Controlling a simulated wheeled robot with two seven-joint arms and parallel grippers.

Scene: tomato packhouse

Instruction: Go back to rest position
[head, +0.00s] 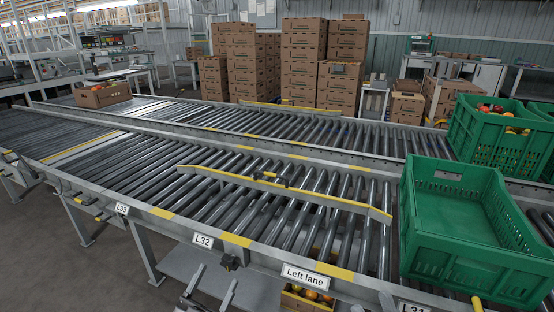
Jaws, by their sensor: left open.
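My left gripper (214,274) shows at the bottom edge of the head view, left of the middle. Its two grey fingers stand apart with nothing seen between them. It is in front of the near conveyor's side rail, below the L32 label (202,241). The rest of that gripper is cut off by the frame edge. My right gripper is not in view.
The roller conveyor (150,166) runs across the view, with a yellow-topped guide bar (330,199) over it. An empty green crate (455,254) stands on the right; another green crate (488,144) behind holds produce. A carton with fruit (292,301) sits below the rail.

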